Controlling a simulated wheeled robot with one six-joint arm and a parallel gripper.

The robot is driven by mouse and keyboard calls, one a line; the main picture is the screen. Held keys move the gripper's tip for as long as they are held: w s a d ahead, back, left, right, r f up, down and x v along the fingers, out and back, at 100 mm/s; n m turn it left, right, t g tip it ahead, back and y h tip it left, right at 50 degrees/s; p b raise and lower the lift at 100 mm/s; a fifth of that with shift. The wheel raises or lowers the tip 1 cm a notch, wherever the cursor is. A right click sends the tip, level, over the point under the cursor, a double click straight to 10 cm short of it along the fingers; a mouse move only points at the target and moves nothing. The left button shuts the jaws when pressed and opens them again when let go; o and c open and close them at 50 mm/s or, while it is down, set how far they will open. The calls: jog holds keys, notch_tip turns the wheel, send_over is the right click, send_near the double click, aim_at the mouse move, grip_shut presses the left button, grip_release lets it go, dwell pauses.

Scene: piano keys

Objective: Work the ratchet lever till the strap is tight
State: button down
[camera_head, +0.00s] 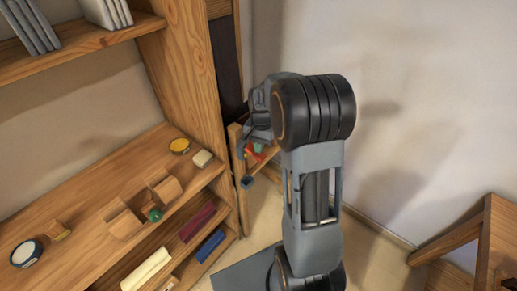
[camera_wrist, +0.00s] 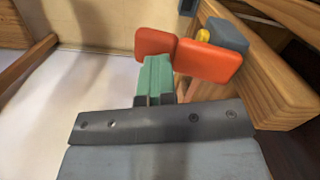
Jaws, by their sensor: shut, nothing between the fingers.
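An orange two-part piece (camera_wrist: 190,52), which looks like the ratchet lever, stands out from a wooden board in the wrist view. A grey block (camera_wrist: 226,34) with a yellow knob (camera_wrist: 203,35) sits behind it against the wood. The orange piece shows small in the head view (camera_head: 255,156), partly hidden by my arm. My gripper (camera_wrist: 157,62) has green fingertips, shut together and empty. They are in front of the orange piece and overlap its lower edge; I cannot tell whether they touch it. In the head view my gripper (camera_head: 258,147) is beside the cabinet's right side. I cannot make out a strap.
A wooden shelf unit (camera_head: 185,70) fills the left. Its board holds a yellow disc (camera_head: 179,146), a pale block (camera_head: 202,158), a green ball (camera_head: 154,214) and a round tin (camera_head: 26,253). Wooden furniture (camera_head: 488,240) stands lower right. Floor between is partly clear.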

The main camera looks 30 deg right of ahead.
jog(key=shift+w+d+r+p, duration=0.3)
jog(key=shift+w+d+p, duration=0.1)
jog(key=shift+w+d, duration=0.2)
jog(key=shift+w+d+r+p, duration=0.25)
jog(key=shift+w+d+p, duration=0.1)
jog(key=shift+w+d, duration=0.15)
notch_tip(320, 180, up, 14)
jog(key=d, duration=0.1)
jog(key=shift+w, duration=0.45)
jog(key=shift+f, duration=0.1)
dwell(0.7)
jog(key=s+a+f+n+t, duration=0.1)
jog(key=s+a+n, duration=0.3)
jog(key=s, duration=0.5)
jog(key=s+a+f+n+t, duration=0.1)
jog(key=s+a+n+t, duration=0.3)
jog(key=s+a, duration=0.4)
jog(key=shift+s+f+n+h, duration=0.4)
jog(key=shift+s+n, duration=0.3)
jog(key=shift+s, duration=0.15)
